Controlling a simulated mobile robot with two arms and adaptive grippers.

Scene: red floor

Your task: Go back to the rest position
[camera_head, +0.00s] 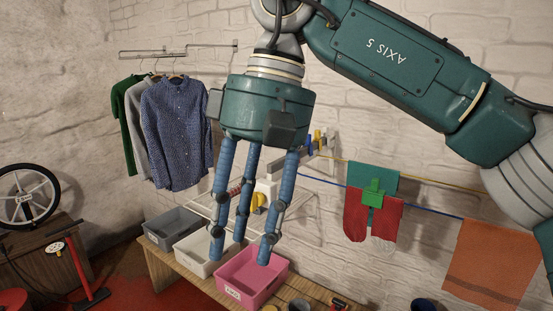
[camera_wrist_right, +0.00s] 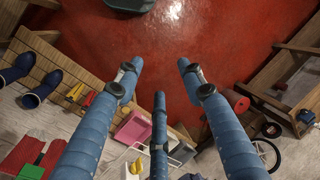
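My right gripper (camera_head: 240,250) hangs down from my arm at the middle of the head view. Its three blue fingers point downward and stand apart, with nothing between them. In the picture they overlap the white and pink bins; the head view does not show clearly how far above them they are. In the right wrist view the same gripper (camera_wrist_right: 160,82) has spread fingers over the red floor (camera_wrist_right: 200,40), and it is empty. My left gripper is in neither view.
A bench carries a grey bin (camera_head: 172,240), a white bin (camera_head: 190,262) and a pink bin (camera_head: 240,297). Shirts (camera_head: 175,130) hang on the wall behind. Cloths hang on lines at the right, one with a green clip (camera_head: 373,194). A bicycle pump (camera_head: 84,275) stands at lower left.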

